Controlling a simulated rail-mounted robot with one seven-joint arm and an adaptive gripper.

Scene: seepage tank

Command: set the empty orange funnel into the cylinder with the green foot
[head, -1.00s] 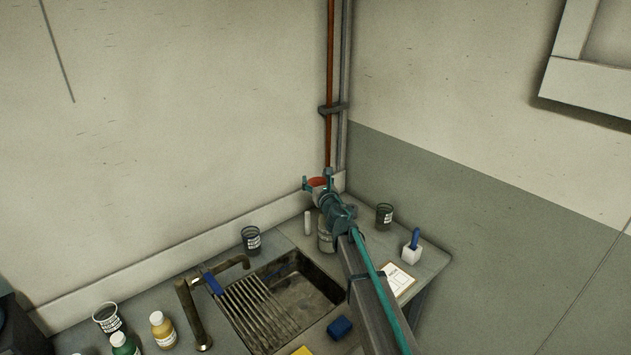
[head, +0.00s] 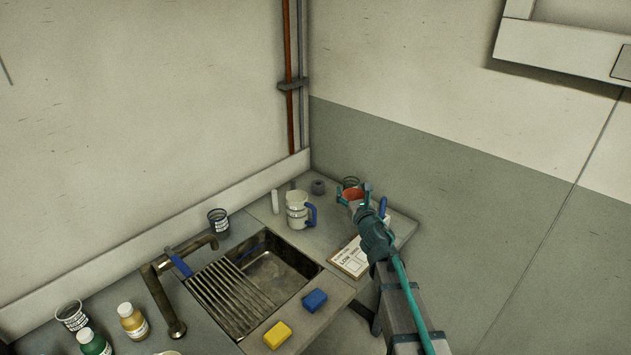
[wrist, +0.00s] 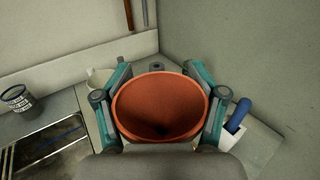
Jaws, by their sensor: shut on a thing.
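My gripper (head: 354,193) is shut on the orange funnel (head: 351,197) and holds it wide mouth up above the right part of the counter. In the wrist view the funnel (wrist: 160,108) sits between the teal fingers of my gripper (wrist: 160,96), one on each side. Its bowl looks empty, with a dark hole low in the middle. The spout and whatever lies beneath it are hidden. I cannot make out a cylinder with a green foot in either current view.
A white jug (head: 297,212) with a blue handle stands left of the funnel. A clipboard (head: 351,258) lies in front. The sink (head: 262,272), blue sponge (head: 314,300) and yellow sponge (head: 277,335) are farther left. Walls close the corner behind.

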